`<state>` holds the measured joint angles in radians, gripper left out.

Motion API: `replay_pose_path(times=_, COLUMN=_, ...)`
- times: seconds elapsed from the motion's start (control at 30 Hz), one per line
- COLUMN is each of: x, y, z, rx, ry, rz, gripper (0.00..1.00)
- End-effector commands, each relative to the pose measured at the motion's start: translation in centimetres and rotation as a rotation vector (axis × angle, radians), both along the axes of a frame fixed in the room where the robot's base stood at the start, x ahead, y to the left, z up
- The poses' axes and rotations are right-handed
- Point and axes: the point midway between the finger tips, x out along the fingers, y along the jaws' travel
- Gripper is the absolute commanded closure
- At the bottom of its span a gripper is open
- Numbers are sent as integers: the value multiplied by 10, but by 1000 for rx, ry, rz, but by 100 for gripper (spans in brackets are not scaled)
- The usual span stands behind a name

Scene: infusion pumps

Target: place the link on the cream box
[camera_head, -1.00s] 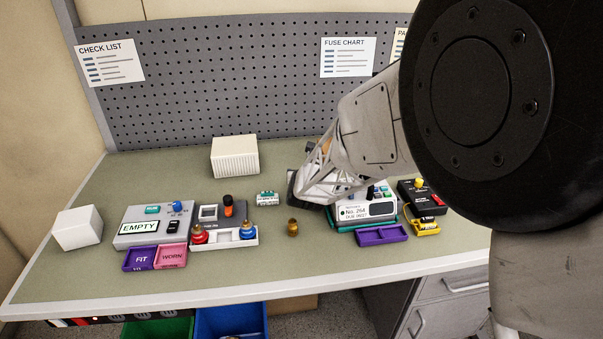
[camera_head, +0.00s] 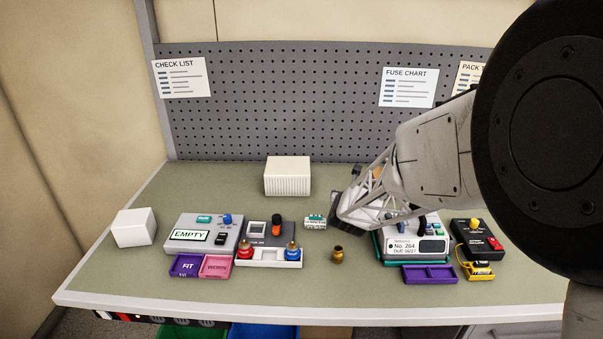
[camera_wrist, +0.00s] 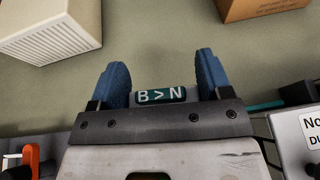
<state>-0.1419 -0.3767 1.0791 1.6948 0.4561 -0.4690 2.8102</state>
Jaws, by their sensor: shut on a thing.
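My gripper (camera_head: 345,211) is over the bench, just left of the No. 264 pump; the arm hides its fingertips there. In the wrist view its two blue fingers (camera_wrist: 163,88) stand apart, shut on a dark green piece marked "B > N" (camera_wrist: 160,96), which I take as the link. A ribbed cream box (camera_head: 287,177) stands at the back of the bench, left of my gripper; it also shows at the wrist view's upper left (camera_wrist: 48,32). A plain off-white box (camera_head: 135,229) stands at the far left. Which one is the cream box is not marked.
The No. 264 pump (camera_head: 417,246) stands right of my gripper. A grey EMPTY unit (camera_head: 205,235) stands at left. A brown box (camera_wrist: 262,8) is at the wrist view's upper right.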

Motion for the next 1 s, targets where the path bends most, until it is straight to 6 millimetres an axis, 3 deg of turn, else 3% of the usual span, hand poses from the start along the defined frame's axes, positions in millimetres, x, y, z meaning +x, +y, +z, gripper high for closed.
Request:
replay_pose_path(times=0.6, x=49, y=130, z=70, rx=1, ry=-1, rz=63, gripper=52)
replay_pose_path(times=0.8, x=54, y=150, z=80, rx=4, ry=1, rz=73, gripper=52)
replay_pose_path(times=1.0, x=54, y=152, z=81, rx=3, ry=2, rz=75, gripper=52)
